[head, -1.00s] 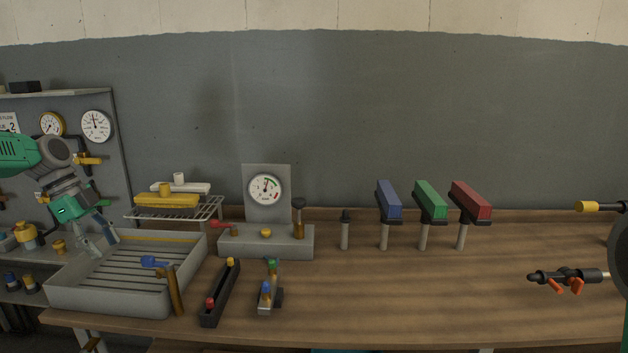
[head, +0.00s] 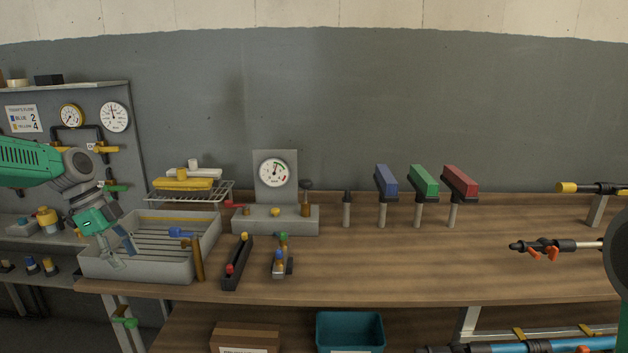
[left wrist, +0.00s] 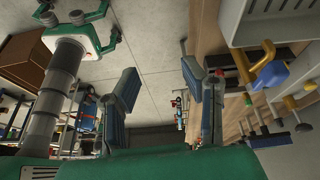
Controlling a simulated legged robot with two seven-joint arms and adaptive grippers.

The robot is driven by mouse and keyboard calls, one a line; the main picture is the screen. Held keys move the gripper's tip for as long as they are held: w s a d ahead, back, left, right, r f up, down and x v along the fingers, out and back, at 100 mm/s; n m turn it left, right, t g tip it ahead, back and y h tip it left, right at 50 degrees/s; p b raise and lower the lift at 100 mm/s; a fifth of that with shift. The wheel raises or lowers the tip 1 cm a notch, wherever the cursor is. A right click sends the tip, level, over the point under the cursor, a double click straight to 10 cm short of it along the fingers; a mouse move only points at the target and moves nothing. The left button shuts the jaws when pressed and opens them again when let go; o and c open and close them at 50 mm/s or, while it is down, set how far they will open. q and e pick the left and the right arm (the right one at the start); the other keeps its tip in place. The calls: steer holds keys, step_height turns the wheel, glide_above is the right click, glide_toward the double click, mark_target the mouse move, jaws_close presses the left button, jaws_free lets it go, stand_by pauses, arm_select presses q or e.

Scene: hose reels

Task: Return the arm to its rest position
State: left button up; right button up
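My left gripper (head: 117,252) shows at the left in the head view, hanging with fingers down in front of the left part of the grey slatted tray (head: 95,264). It overlaps the tray in the picture, and I cannot tell whether it touches. In the left wrist view the left gripper (left wrist: 160,80) has its two blue-grey fingers wide apart. Only floor (left wrist: 160,40) shows between them, so it is open and empty. My right gripper is not in view.
The bench (head: 400,280) holds a gauge stand (head: 275,195), a black narrow holder (head: 237,262), and blue, green and red blocks on posts (head: 422,181). A black nozzle (head: 540,246) lies right. A teal bin (head: 350,332) and cardboard box (head: 245,337) sit below. The middle bench is clear.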

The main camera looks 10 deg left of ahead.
arm_select(q)
steer(key=s+d+f+n+y+b, duration=0.1)
steer(key=s+d+f+n+b, duration=0.3)
steer(key=d+f, duration=0.8)
steer(key=s+d+f+n+p, duration=0.1)
steer(key=s+d+f+n, duration=0.3)
steer(key=d+f, duration=0.75)
steer(key=s+d+f+n+y+b, duration=0.1)
steer(key=s+f+n, duration=0.2)
steer(key=s, duration=1)
steer(key=s+d+f+n+y+b, duration=0.1)
steer(key=s+f, duration=0.5)
steer(key=s, duration=0.6)
steer(key=n+y+b, duration=0.1)
steer(key=n, duration=0.1)
steer(key=shift+s+n, duration=0.3)
steer(key=shift+s, duration=0.05)
steer(key=shift+w+d, duration=0.15)
